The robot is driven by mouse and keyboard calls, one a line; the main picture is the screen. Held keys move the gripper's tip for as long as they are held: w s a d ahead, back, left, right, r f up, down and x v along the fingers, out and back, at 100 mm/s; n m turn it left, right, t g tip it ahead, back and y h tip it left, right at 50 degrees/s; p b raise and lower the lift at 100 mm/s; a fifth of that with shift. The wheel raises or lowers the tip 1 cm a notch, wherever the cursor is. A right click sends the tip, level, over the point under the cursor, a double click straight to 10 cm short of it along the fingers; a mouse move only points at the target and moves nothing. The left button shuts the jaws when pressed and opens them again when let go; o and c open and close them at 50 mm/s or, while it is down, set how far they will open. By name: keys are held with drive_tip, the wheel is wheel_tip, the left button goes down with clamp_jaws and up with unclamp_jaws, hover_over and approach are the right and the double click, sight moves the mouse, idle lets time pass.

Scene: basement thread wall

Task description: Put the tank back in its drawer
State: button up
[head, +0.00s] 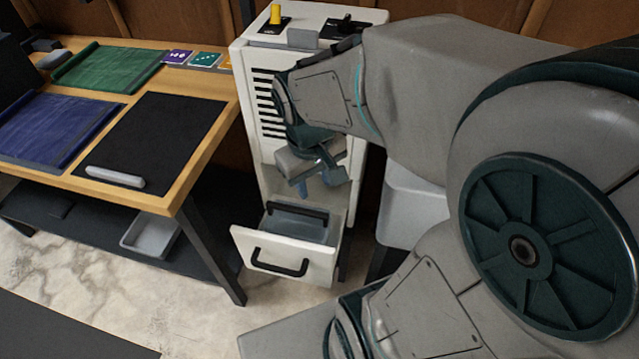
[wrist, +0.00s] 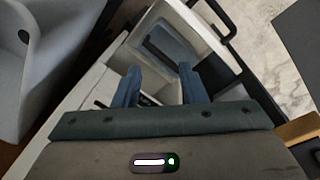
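The drawer (head: 290,262) at the bottom of the white cabinet (head: 247,55) is pulled open, with a black handle on its front. A grey-blue tank (head: 297,227) with a dark grip bar sits inside the drawer. In the wrist view the tank (wrist: 180,43) lies within the white drawer walls (wrist: 218,48), beyond my fingertips. My gripper (head: 318,186) hangs above the drawer, pointing down. In the wrist view its two blue fingers (wrist: 159,72) are apart with nothing held between them. Whether the tank is fully seated cannot be told.
A wooden table (head: 200,118) with green, blue and black mats stands left of the cabinet. A grey tray (head: 150,235) sits on its lower shelf. A pale bin (head: 412,205) stands right of the cabinet, close to my arm. Floor is clear before the drawer.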

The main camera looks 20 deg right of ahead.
drive_tip(key=s, duration=0.1)
drive_tip(key=s+r+m, duration=0.1)
drive_tip(key=s+m+t+y, duration=0.1)
drive_tip(key=shift+s+r, duration=0.25)
drive_tip(key=shift+s, duration=0.05)
idle(0.9)
